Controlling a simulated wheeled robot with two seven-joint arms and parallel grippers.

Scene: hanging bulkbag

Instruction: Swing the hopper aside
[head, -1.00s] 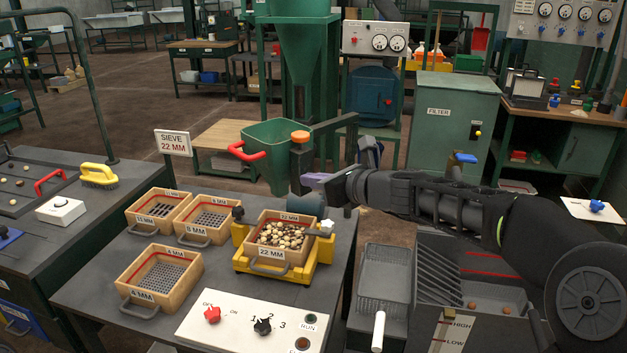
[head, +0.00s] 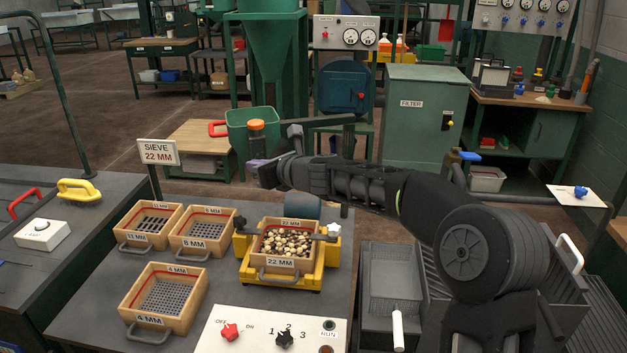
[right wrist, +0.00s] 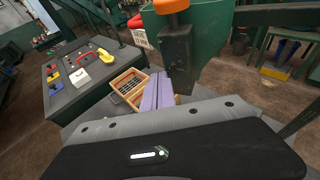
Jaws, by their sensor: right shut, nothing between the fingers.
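The green hopper (head: 243,124) hangs on a dark swing arm (head: 325,121), beyond the far edge of the sieve table. Its red handle (head: 218,128) sticks out to the left. An orange knob (head: 256,125) tops a dark post at the hopper's near side; the knob also shows in the right wrist view (right wrist: 171,6). My right gripper (head: 256,168) is shut and empty, its purple fingers just below and in front of the post. In the right wrist view the fingers (right wrist: 158,92) lie close beside the dark block (right wrist: 178,55); contact is unclear. My left gripper is not in view.
A filled 22 mm sieve (head: 280,263) sits on a yellow shaker (head: 246,270). Several empty sieves stand to its left, by a sign (head: 158,153). A control panel (head: 270,330) is at the front. Behind the hopper is a low wooden table (head: 200,136).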

